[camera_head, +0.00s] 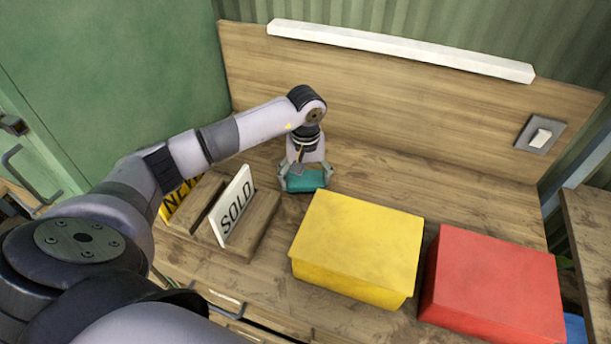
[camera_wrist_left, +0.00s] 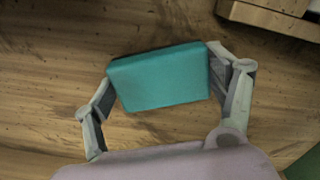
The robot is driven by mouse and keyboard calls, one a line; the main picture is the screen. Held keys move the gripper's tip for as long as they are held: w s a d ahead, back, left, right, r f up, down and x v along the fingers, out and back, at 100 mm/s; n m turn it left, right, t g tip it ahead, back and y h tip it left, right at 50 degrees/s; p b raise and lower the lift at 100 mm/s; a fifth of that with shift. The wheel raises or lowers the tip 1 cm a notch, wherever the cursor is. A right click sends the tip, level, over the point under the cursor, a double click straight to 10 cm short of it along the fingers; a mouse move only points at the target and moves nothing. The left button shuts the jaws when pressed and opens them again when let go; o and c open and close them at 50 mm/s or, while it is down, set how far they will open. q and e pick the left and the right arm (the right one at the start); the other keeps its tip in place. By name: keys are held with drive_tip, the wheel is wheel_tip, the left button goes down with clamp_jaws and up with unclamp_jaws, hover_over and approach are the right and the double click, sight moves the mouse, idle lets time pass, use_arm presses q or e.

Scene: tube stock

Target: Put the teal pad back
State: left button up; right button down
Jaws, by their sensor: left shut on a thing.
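The teal pad (camera_head: 306,181) is a small flat-sided block over the wooden bench top, behind the yellow box and to the right of the sign holder. My left gripper (camera_head: 305,179) is shut on it, with one finger at each short end. I cannot tell whether the pad touches the bench. My right gripper is not in view.
A wooden holder (camera_head: 262,222) carries a white SOLD sign (camera_head: 234,205) and a yellow NEW sign (camera_head: 176,200). A yellow box (camera_head: 357,245) and a red box (camera_head: 493,285) stand at the front right. A wooden back panel (camera_head: 400,110) rises behind; bare bench lies right of the gripper.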

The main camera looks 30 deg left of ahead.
sight(305, 179)
use_arm(q)
drive_tip(key=shift+f, duration=0.2)
drive_tip(key=o, duration=1)
drive_tip(key=shift+o, duration=0.2)
drive_tip(key=shift+r, duration=0.1)
drive_tip(key=shift+r, duration=0.25)
wheel_tip(305, 179, up, 12)
drive_tip(key=b, duration=0.3)
drive_tip(key=shift+f, duration=0.15)
